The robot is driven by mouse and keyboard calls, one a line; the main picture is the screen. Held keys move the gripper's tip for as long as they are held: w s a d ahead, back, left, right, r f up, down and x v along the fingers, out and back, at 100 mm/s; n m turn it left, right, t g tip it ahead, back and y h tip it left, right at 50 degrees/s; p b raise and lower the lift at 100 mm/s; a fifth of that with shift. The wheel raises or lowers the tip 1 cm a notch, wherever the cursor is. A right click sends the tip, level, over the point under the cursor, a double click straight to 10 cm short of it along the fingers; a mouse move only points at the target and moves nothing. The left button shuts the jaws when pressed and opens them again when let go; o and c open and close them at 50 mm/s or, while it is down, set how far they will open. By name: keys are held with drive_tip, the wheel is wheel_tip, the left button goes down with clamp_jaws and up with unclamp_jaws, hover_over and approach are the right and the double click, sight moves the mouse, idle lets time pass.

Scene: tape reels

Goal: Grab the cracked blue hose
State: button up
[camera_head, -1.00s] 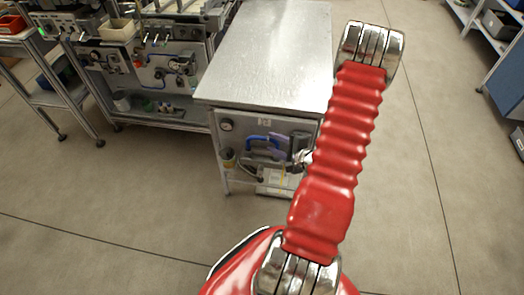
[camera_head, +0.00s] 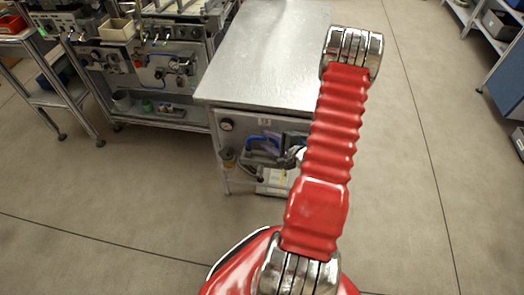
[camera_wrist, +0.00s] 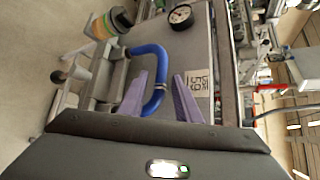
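A bent blue hose (camera_wrist: 161,68) shows in the wrist view on the front panel of a metal cabinet; no crack can be made out. My gripper (camera_wrist: 160,77) is open, with its two purple fingers apart. The lower stretch of the hose appears between them, nearer the left finger; I cannot tell whether they touch. In the head view the hose (camera_head: 262,138) shows on the cabinet front, left of my red arm. My gripper is beside it there, mostly hidden behind the arm.
The cabinet (camera_head: 270,55) has a bare metal top. Its panel carries a round gauge (camera_wrist: 181,15) and a label (camera_wrist: 199,82). A capped cylinder (camera_wrist: 108,25) with coloured bands stands left of the hose. A workbench (camera_head: 150,65) stands at left. The floor in front is clear.

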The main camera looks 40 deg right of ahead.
clamp_jaws()
idle(0.3)
idle(0.4)
wheel_tip(320, 180, up, 10)
idle(0.7)
idle(0.5)
